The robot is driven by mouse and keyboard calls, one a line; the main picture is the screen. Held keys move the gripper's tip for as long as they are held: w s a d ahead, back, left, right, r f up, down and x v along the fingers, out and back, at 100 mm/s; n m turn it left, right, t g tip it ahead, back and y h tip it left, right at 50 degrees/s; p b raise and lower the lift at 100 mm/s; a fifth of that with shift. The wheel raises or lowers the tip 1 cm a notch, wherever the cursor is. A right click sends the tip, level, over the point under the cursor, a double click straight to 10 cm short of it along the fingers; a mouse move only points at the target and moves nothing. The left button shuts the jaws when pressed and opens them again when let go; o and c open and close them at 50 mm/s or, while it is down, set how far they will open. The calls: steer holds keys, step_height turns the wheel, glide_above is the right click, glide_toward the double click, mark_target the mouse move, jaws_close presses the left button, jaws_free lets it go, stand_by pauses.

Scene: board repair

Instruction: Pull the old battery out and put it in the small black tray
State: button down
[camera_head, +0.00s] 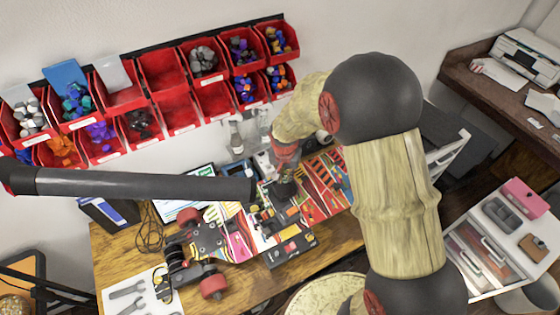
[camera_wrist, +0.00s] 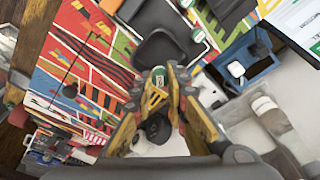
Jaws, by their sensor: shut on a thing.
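My gripper (camera_wrist: 158,78) is shut on a small cylindrical battery (camera_wrist: 152,69), whose pale green round end shows between the fingertips in the wrist view. The battery is above a dark, shallow, round-cornered tray (camera_wrist: 150,50); I cannot tell whether they touch. Other green-ended cylinders (camera_wrist: 198,36) show just beyond the tray's right edge. In the head view my gripper (camera_head: 284,176) is low over the colourful skateboard deck (camera_head: 325,190), and the battery cannot be made out there.
A skateboard truck with red wheels (camera_head: 213,286) is at the left of the wooden desk. A blue-framed holder (camera_wrist: 245,58) and a clear container (camera_wrist: 265,115) are close to my gripper on the right. Red parts bins (camera_head: 163,68) line the wall.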

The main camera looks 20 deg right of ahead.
steer(key=shift+w+f, duration=0.15)
steer(key=shift+w, duration=0.2)
steer(key=shift+s+f+b, duration=0.1)
steer(key=shift+f+b, duration=0.2)
steer(key=shift+b, duration=0.05)
steer(key=shift+f+b, duration=1.5)
steer(key=shift+f, duration=1.25)
steer(key=c, duration=1.8)
jaws_free()
steer(key=shift+o, duration=0.6)
step_height(320, 180, up, 12)
steer(key=s, duration=0.1)
steer(key=shift+s+a, duration=0.3)
steer(key=shift+a, duration=0.1)
